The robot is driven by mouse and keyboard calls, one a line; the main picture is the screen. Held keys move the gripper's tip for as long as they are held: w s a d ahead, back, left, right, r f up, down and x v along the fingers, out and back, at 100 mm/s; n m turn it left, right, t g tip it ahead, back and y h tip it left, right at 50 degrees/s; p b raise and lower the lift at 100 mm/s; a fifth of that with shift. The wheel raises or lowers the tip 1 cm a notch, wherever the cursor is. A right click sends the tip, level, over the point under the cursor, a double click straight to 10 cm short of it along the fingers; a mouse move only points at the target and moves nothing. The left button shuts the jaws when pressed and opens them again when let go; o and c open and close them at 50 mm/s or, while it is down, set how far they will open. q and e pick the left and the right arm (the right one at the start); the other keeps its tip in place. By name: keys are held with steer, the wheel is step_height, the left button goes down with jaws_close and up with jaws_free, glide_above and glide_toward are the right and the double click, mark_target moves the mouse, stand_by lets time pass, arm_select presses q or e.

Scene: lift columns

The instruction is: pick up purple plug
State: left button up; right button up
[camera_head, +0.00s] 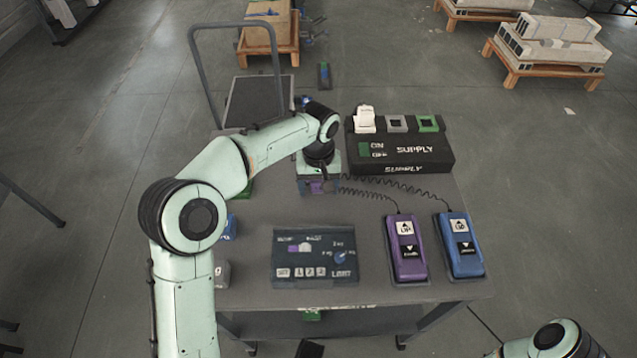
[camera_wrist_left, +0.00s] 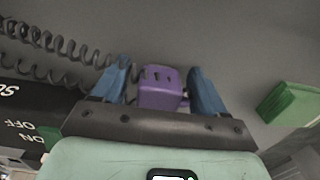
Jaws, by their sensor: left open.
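The purple plug (camera_wrist_left: 159,88) shows in the left wrist view as a small purple block with dark slots on its face. It lies between the two blue fingers of my left gripper (camera_wrist_left: 161,86), with a narrow gap visible on each side. My left gripper is open around it. In the head view the left gripper (camera_head: 318,186) points down at the table beside the supply box, and a bit of the purple plug (camera_head: 317,187) shows between its fingers. My right arm shows only as a part at the bottom right; its gripper is out of view.
The black supply box (camera_head: 400,155) stands right of my left gripper, with white, grey and green pieces along its back. Purple (camera_head: 405,250) and blue (camera_head: 460,246) pendants with coiled cables lie at the right. A dark control panel (camera_head: 314,258) sits in front. A green block (camera_wrist_left: 289,103) is nearby.

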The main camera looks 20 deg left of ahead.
arm_select(q)
steer(key=c, duration=1)
step_height(320, 180, up, 20)
steer(key=p, duration=0.5)
steer(key=shift+p, duration=0.4)
